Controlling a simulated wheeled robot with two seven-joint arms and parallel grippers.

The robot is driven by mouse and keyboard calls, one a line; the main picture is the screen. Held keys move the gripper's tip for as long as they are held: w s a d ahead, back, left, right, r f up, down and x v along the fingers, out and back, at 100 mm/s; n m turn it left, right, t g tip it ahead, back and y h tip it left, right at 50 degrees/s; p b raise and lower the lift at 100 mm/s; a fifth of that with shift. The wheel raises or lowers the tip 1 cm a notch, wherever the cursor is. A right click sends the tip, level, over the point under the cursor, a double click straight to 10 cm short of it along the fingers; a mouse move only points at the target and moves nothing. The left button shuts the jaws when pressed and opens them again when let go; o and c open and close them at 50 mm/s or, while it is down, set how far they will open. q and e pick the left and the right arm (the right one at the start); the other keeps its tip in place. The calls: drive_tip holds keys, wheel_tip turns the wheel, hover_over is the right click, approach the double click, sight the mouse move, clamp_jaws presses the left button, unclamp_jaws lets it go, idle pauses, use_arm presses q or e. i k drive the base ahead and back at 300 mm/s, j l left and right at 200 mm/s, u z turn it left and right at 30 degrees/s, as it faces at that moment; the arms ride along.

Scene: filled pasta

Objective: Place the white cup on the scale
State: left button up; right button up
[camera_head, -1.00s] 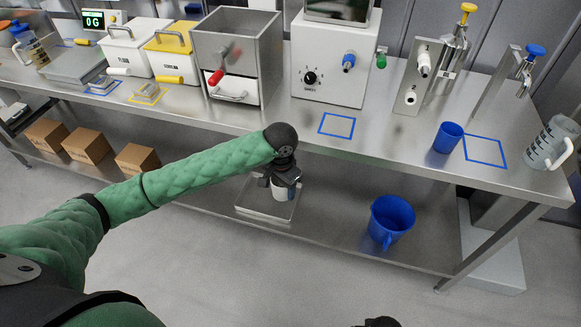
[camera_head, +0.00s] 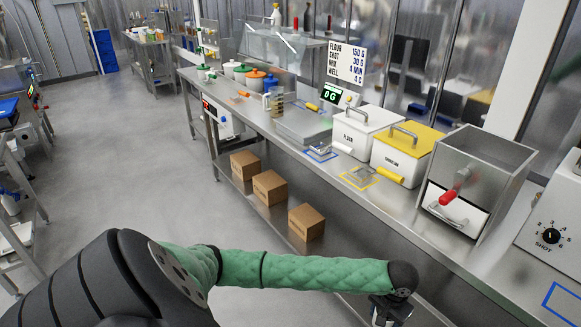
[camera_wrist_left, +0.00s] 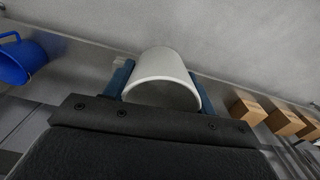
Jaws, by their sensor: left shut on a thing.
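The white cup (camera_wrist_left: 160,82) is held between the blue fingers of my left gripper (camera_wrist_left: 157,88) in the left wrist view. In the head view my left gripper (camera_head: 388,311) is at the bottom edge, low in front of the counter, and the cup cannot be made out there. The scale, a flat grey platform (camera_head: 305,128) with a display (camera_head: 331,94) reading 0 G, stands on the counter, farther off and up to the left of the gripper. Its top looks empty. My right gripper is out of view.
The steel counter (camera_head: 385,207) carries a white bin (camera_head: 358,134), a yellow-lidded bin (camera_head: 402,158) and a steel hopper (camera_head: 478,170). Cardboard boxes (camera_head: 306,222) sit on the lower shelf. A blue jug (camera_wrist_left: 22,60) shows in the wrist view.

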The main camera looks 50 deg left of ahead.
sight(306, 122)
drive_tip(key=j, duration=0.5)
drive_tip(key=i+j+u, duration=0.1)
drive_tip(key=j, duration=0.35)
drive_tip(key=i+j, duration=0.1)
drive_tip(key=j, duration=0.4)
drive_tip(key=i+j+u, duration=0.1)
drive_tip(key=j, duration=0.35)
drive_tip(key=i+j+u, duration=0.1)
drive_tip(key=j, duration=0.35)
drive_tip(key=i+j, duration=0.1)
drive_tip(key=j, duration=0.4)
drive_tip(key=i+j+u, duration=0.1)
drive_tip(key=j, duration=0.35)
drive_tip(key=i+j, duration=0.15)
drive_tip(key=j, duration=0.3)
